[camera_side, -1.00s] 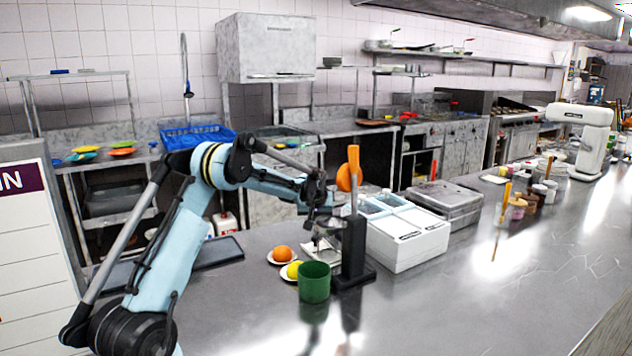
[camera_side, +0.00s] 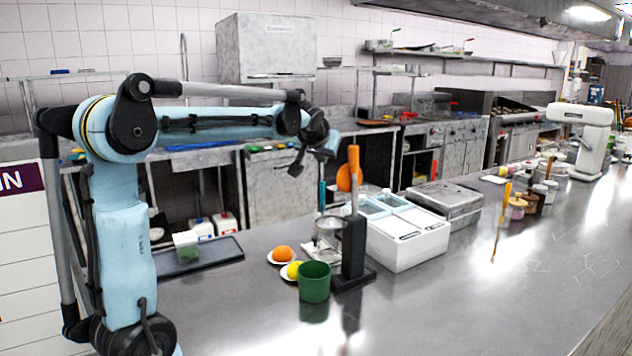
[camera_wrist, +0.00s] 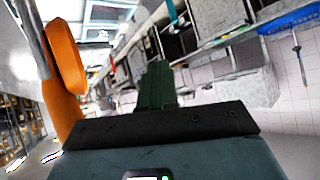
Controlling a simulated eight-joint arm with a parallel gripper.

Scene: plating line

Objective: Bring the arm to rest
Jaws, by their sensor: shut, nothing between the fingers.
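My gripper (camera_side: 296,167) is in the air above the steel counter (camera_side: 235,315) in the side view, left of the press with the orange handle (camera_side: 354,165). Its fingers look closed and hold nothing. In the wrist view the dark green fingers of my gripper (camera_wrist: 156,72) are together, with no object between them. My arm is raised, with its upper part near level and its lower part upright.
The press stands behind a green cup (camera_side: 314,284). An orange (camera_side: 283,254) and a lemon (camera_side: 294,270) sit on small plates beside it. A white box (camera_side: 408,248) stands right of the press. A dark tray (camera_side: 222,256) holds a small clear container (camera_side: 187,247).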

